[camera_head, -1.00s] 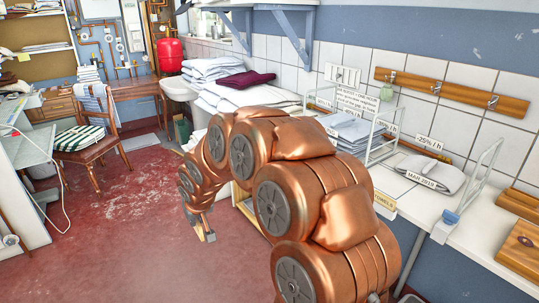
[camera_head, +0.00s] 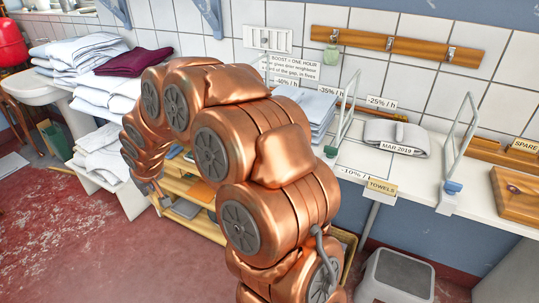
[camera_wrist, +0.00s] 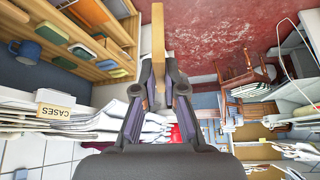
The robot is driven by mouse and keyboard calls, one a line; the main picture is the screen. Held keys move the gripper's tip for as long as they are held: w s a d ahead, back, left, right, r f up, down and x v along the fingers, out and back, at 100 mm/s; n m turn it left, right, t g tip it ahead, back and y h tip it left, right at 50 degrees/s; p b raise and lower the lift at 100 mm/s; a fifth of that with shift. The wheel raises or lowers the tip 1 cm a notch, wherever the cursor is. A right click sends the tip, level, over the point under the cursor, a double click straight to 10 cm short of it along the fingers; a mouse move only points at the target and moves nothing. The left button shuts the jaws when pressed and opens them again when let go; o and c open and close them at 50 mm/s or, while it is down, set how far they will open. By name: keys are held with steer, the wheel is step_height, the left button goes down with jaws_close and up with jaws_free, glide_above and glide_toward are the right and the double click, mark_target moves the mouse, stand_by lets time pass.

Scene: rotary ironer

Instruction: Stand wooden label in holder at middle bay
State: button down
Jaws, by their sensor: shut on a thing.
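My gripper (camera_wrist: 158,78) is shut on a plain wooden piece (camera_wrist: 158,35), which points away from the fingers in the wrist view. No writing shows on its visible face. In the head view my arm bends down to the left, with its end low beside the wooden shelves. A TOWELS label (camera_head: 381,188) stands at the counter's front edge, below a bay with a folded grey cloth (camera_head: 397,137). A stack of pale folded linen (camera_head: 318,108) fills the bay left of it; my arm hides that bay's front edge. A CASES label (camera_wrist: 54,111) shows in the wrist view.
Wire dividers (camera_head: 459,150) rise from the white counter (camera_head: 425,178). Wooden blocks (camera_head: 520,195) lie at right. A grey step stool (camera_head: 398,276) stands below. Red floor is open at left.

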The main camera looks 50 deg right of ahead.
steer(key=s+d+r+p, duration=0.1)
steer(key=s+d, duration=0.4)
steer(key=d, duration=0.7)
steer(key=s+d+r+p, duration=0.1)
steer(key=s+d, duration=0.5)
steer(key=d, duration=0.6)
steer(key=s+d+r+n+y+p, duration=0.1)
steer(key=s+d+r+n, duration=0.1)
steer(key=s+d, duration=0.55)
steer(key=s+d+r+n+y+p, duration=0.1)
steer(key=s+d+r, duration=0.3)
steer(key=s, duration=0.6)
steer(key=w+f+p, duration=0.1)
steer(key=w+p, duration=0.1)
steer(key=w, duration=0.3)
steer(key=w+f+p, duration=0.2)
steer(key=w, duration=0.3)
steer(key=w+f+p, duration=0.2)
steer(key=w+p, duration=0.1)
steer(key=w, duration=0.2)
steer(key=shift+w+d+f, duration=0.1)
steer(key=shift+w+d, duration=0.3)
steer(key=shift+f, duration=0.4)
steer(key=shift+f+b, duration=0.2)
steer(key=shift+b, duration=0.1)
steer(key=c, duration=1.3)
jaws_free()
